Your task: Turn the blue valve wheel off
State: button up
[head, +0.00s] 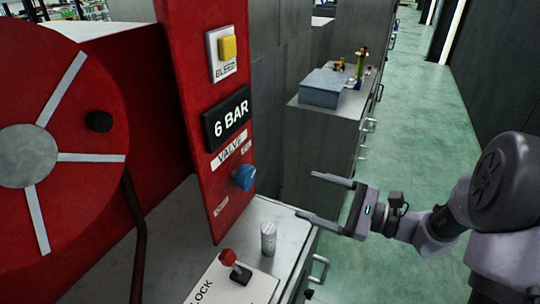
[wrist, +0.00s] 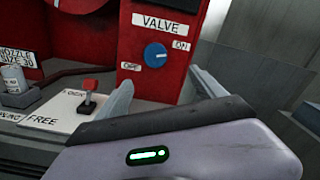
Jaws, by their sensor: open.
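The blue valve wheel (head: 244,177) is a small round knob on the red upright panel, below the VALVE label (head: 231,151). In the wrist view the blue valve wheel (wrist: 155,55) shows a pale pointer line, with an ON label (wrist: 181,45) to its upper right and an OFF label (wrist: 131,67) to its lower left. My gripper (head: 315,195) is open and empty, to the right of the panel and apart from the wheel. In the wrist view the fingers of my gripper (wrist: 162,88) are spread, with the wheel beyond and between them.
A red-knobbed lever (head: 228,258) and a grey cylinder (head: 268,239) stand on the bench before the panel. A yellow BLEED button (head: 227,47) and a 6 BAR display (head: 227,118) are above the wheel. A large red reel (head: 90,110) fills the left. The green floor (head: 420,100) is clear.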

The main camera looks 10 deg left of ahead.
aim_at(250, 178)
jog(key=b+x, duration=0.1)
jog(key=x, duration=0.4)
jog(key=s+b+x, duration=0.1)
jog(key=x, duration=0.4)
jog(key=b+x, duration=0.1)
jog(key=x, duration=0.4)
jog(key=shift+a, duration=0.6)
jog(key=shift+w+a, duration=0.15)
jog(key=shift+a, duration=0.4)
jog(key=shift+c, duration=0.5)
jog(key=c, duration=1.3)
jog(key=shift+o, duration=0.2)
jog(key=shift+r, duration=0.1)
